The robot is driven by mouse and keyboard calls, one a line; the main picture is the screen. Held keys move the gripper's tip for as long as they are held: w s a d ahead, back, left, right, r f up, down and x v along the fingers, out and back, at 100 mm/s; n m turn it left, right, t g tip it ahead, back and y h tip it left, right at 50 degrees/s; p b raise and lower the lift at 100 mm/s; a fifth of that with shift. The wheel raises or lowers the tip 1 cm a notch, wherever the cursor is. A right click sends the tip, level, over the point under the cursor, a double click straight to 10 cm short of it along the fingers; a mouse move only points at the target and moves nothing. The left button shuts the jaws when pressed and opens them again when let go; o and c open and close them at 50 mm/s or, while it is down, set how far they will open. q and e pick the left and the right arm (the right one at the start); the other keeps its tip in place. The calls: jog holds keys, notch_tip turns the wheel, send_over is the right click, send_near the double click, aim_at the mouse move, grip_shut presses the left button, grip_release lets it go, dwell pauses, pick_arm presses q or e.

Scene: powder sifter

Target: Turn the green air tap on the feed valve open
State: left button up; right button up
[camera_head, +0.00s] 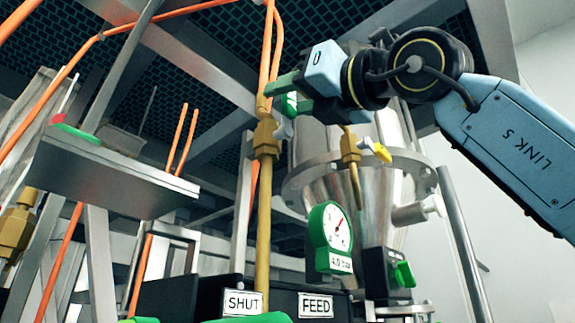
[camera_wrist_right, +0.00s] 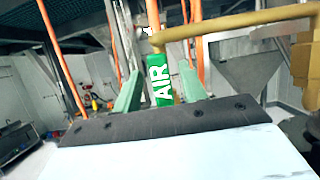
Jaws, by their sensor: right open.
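The green air tap handle (camera_head: 289,104) shows partly in the head view, beside the brass valve fitting (camera_head: 265,138) on the upright brass pipe. My right gripper (camera_head: 283,95) is at the tap, coming from the right, with its pale green fingers around the handle's height. In the right wrist view, the tap handle with white "AIR" lettering (camera_wrist_right: 161,84) stands upright between the two fingers (camera_wrist_right: 160,72). The jaws are open, and a gap shows beside the handle at the left finger; contact at the right finger cannot be told. My left gripper is not in view.
A green gauge (camera_head: 330,238) stands below. Boxes labelled SHUT (camera_head: 243,302) and FEED (camera_head: 316,304) are at the bottom. Orange hoses (camera_head: 267,45) run close by the tap. A metal shelf (camera_head: 110,176) juts out left.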

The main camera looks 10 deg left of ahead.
jog(key=b+v, duration=0.4)
jog(key=v, duration=0.8)
jog(key=shift+d+b, duration=0.15)
jog(key=shift+b, duration=0.2)
jog(key=shift+f, duration=0.1)
